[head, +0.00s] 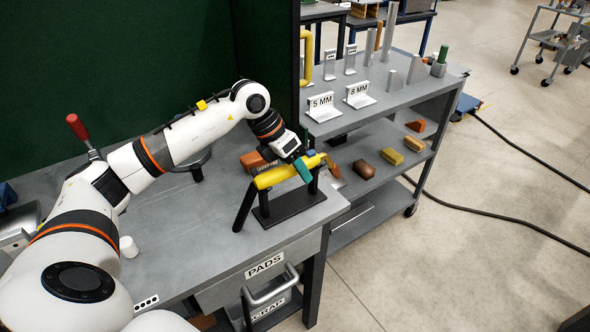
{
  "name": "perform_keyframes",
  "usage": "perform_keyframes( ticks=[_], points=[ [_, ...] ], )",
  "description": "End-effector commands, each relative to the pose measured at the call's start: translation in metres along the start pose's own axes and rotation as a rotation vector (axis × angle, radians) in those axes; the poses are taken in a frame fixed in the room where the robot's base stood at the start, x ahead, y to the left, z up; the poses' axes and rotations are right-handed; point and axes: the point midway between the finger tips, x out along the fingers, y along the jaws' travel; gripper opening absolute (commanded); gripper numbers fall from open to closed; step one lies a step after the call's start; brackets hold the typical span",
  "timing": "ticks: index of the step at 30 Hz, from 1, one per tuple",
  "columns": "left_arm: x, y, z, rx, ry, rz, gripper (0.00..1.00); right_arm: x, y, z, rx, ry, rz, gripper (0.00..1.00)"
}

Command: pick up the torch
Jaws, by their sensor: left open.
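The torch (277,177) has a yellow body with a dark handle slanting down at its left end. It rests across a black stand (292,207) near the front right corner of the grey bench. My left gripper (306,162) is at the right part of the yellow body, reaching down from above. It is open; a teal finger shows on the near side of the body and a bit of blue on the far side. Whether the fingers touch the torch cannot be told. My right gripper is not in view.
A grey shelf cart (420,95) with "5 MM" (321,105) and "8 MM" (358,94) signs stands right of the bench. Blocks lie on its lower shelf. A red-handled tool (76,127) stands behind my left arm. A green panel (120,60) rises behind.

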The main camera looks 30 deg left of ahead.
Motion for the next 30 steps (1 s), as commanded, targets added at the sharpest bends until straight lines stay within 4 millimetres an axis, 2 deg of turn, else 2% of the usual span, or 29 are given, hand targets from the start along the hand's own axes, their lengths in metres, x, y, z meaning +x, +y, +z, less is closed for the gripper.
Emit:
perform_keyframes(
  ticks=[1, 10, 20, 30],
  points=[
    [0.000, 0.000, 0.000, 0.000, 0.000, 0.000, 0.52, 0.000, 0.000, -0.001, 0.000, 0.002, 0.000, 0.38],
    [-0.001, 0.000, 0.000, 0.000, 0.000, 0.000, 0.04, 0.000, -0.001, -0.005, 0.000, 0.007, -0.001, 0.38],
    [-0.009, 0.002, -0.005, 0.001, 0.007, 0.000, 0.04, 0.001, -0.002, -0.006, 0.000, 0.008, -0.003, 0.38],
    [-0.062, 0.017, -0.027, 0.003, 0.010, -0.001, 0.04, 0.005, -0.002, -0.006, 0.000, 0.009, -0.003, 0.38]
  ],
)
